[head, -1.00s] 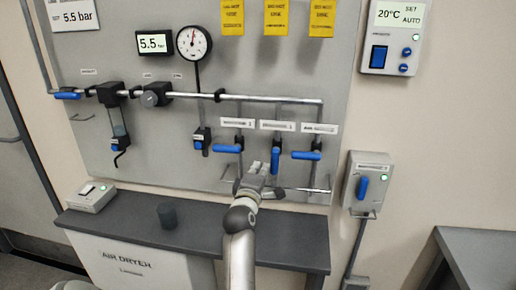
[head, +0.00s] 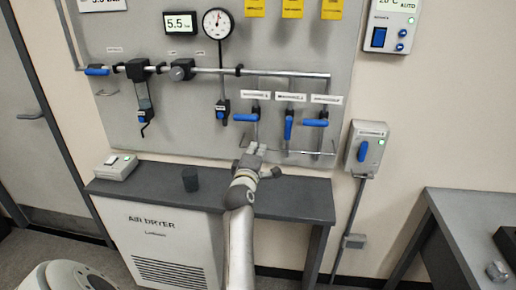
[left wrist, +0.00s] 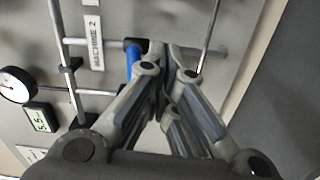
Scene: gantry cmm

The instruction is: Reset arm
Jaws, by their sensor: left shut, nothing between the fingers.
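My left arm reaches up from the bottom of the head view, and its gripper (head: 255,149) is in front of the lower part of the grey pipe panel, just above the dark bench top. In the left wrist view the fingers (left wrist: 165,50) are shut with nothing between them. A blue valve handle (left wrist: 132,60) shows just behind the fingertips there, beside the label "MACHINE 2". I cannot tell whether the fingers touch it. In the head view the middle blue handle (head: 288,127) hangs vertical, and the handles to its left (head: 246,117) and right (head: 315,122) lie horizontal. My right gripper is not in view.
A blue-handled switch box (head: 366,147) is on the wall at right. A grey table (head: 470,215) stands at far right.

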